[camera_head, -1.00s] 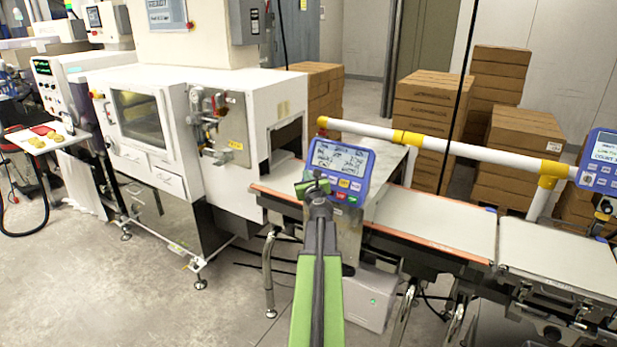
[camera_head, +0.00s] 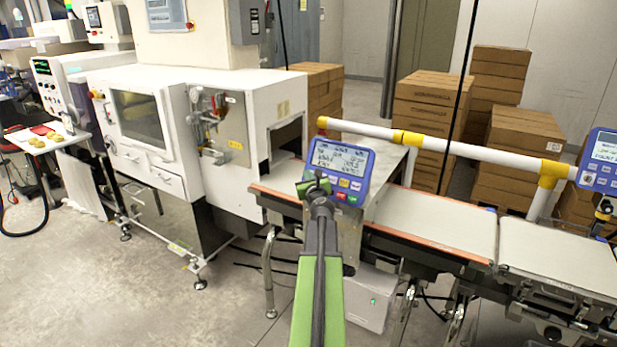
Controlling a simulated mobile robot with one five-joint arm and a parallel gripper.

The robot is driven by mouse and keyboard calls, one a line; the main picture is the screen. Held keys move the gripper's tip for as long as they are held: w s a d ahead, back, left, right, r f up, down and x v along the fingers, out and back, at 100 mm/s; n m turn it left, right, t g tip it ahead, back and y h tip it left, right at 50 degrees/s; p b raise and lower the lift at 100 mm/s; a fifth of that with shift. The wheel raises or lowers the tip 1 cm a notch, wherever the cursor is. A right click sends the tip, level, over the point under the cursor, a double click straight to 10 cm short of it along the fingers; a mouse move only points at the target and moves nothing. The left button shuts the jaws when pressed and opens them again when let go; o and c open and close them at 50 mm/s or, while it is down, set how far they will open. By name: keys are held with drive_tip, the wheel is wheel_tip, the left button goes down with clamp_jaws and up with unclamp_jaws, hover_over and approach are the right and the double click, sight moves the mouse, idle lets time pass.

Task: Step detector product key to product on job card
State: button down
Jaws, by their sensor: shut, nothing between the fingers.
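The detector panel (camera_head: 342,163) is a blue control box with a grey screen, mounted over the near edge of the belt. The screen shows several lines of dark text, too small to read surely. Below the screen is a row of small keys, among them a yellow one (camera_head: 343,183), a red one and a green one. My gripper (camera_head: 318,184) is shut and empty at the panel's lower left, covering part of the keys there. I cannot tell whether its tip touches a key. No job card can be made out.
A second blue panel (camera_head: 602,158) stands at the right edge. The belt (camera_head: 430,220) runs right from the white machine (camera_head: 225,140). A white and yellow rail (camera_head: 470,150) crosses behind it. Cardboard boxes (camera_head: 430,105) are stacked at the back. Floor is clear at front left.

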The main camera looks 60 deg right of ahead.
drive_tip(key=shift+d+f, duration=0.2)
drive_tip(key=shift+d, duration=0.15)
idle(0.5)
idle(0.3)
drive_tip(key=shift+a+r, duration=0.4)
drive_tip(key=shift+a, duration=0.35)
drive_tip(key=shift+a+r+p, duration=0.4)
drive_tip(key=shift+a+p, duration=0.05)
drive_tip(key=shift+a, duration=0.3)
drive_tip(key=shift+a+r+p, duration=0.35)
drive_tip(key=shift+a+p, duration=0.05)
drive_tip(key=shift+a, duration=0.35)
drive_tip(key=shift+a+r+p, duration=0.4)
drive_tip(key=shift+a+p, duration=0.05)
drive_tip(key=shift+a, duration=0.3)
